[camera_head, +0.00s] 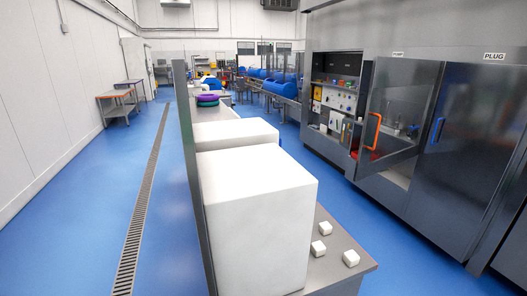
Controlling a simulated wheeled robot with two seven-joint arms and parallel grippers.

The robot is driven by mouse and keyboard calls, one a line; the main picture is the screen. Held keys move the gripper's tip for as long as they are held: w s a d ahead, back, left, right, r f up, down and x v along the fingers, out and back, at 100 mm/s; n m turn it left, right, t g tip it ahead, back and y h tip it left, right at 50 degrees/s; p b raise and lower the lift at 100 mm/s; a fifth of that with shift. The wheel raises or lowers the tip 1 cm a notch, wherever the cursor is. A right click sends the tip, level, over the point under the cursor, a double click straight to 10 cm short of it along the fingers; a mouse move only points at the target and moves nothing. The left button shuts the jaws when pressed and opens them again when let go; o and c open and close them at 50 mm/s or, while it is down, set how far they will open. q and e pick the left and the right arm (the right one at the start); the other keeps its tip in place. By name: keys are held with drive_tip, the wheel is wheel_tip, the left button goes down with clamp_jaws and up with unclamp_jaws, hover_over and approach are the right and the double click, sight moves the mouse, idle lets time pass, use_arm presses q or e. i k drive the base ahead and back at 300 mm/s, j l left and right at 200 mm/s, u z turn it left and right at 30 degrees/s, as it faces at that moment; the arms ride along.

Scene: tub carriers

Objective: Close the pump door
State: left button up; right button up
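A grey cabinet door with a window (408,105) and an orange handle (373,131) stands at the right, under a small label (398,54) too small to read. It seems to be ajar, its handle side swung outward from the cabinet. I cannot read whether it is the pump door. Neither of my grippers is in view.
A grey counter (338,262) with large white blocks (262,215) and small white cubes (350,258) fills the foreground. Blue floor (365,225) lies clear between it and the cabinets. An open bay with equipment (338,98) is left of the orange-handled door.

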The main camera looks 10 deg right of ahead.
sight(387, 71)
drive_tip(key=l+u, duration=0.45)
drive_tip(key=l, duration=0.15)
drive_tip(key=l+u, duration=0.4)
drive_tip(key=l, duration=0.15)
drive_tip(key=k+l+u, duration=0.15)
drive_tip(key=l+u, duration=0.3)
drive_tip(key=l+z, duration=0.3)
drive_tip(key=i+l+z, duration=0.4)
drive_tip(key=z, duration=1.7)
